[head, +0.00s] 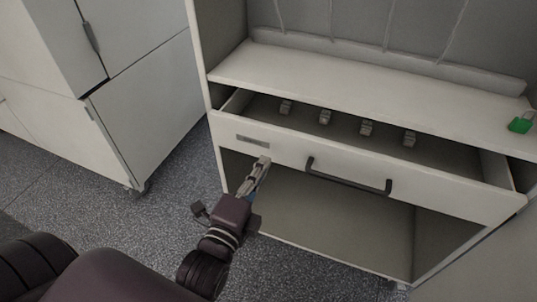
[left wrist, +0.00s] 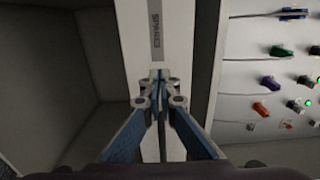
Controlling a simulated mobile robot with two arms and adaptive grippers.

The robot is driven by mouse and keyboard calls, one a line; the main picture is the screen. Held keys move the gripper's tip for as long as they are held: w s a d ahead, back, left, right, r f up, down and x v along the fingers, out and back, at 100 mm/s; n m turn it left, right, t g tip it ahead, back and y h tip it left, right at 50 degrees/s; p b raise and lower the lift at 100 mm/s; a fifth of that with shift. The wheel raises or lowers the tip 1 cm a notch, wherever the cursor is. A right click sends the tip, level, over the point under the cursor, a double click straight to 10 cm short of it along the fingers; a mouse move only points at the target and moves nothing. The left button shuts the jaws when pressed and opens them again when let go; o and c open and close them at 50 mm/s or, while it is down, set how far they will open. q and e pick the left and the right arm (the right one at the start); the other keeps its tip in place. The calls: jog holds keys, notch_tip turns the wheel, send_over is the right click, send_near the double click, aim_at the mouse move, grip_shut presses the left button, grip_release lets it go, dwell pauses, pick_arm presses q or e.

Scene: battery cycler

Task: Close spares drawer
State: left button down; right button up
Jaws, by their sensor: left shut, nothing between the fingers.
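The spares drawer (head: 450,200) is a white drawer, pulled partly out of the cabinet, with a dark bar handle (head: 347,178) on its front. Several small metallic parts (head: 325,117) stand in a row inside it. My left gripper (head: 264,161) is shut and empty, with its fingertips at the left part of the drawer front, just below the label plate (head: 252,142). In the left wrist view the shut fingertips (left wrist: 158,88) are over the drawer front, below the SPARES label (left wrist: 156,30). Whether they touch the front I cannot tell. My right gripper is not in view.
A green padlock-like item (head: 520,123) lies on the shelf above the drawer at the right. Below the drawer is an open, empty compartment (head: 335,215). A white cabinet (head: 150,100) stands to the left, with speckled floor (head: 120,222) between. The left wrist view shows a panel with coloured connectors (left wrist: 269,83).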

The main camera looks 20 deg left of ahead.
aim_at(273, 146)
pick_arm(q)
jog(key=shift+w, duration=1.95)
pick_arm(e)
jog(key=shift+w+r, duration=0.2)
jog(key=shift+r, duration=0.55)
pick_arm(q)
jog(key=shift+w, duration=0.15)
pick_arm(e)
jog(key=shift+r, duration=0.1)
pick_arm(q)
jog(key=w+p, duration=0.2)
jog(key=w, duration=0.2)
jog(key=shift+w+a+r, duration=0.1)
jog(key=shift+w, duration=0.1)
jog(key=w+p, duration=0.1)
jog(key=w, duration=0.4)
jog(key=shift+w+a, duration=0.1)
jog(key=shift+w, duration=0.4)
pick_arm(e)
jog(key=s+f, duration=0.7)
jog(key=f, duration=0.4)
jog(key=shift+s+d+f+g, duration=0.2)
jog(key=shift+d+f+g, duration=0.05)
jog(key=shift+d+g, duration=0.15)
pick_arm(q)
jog(key=shift+r, duration=0.1)
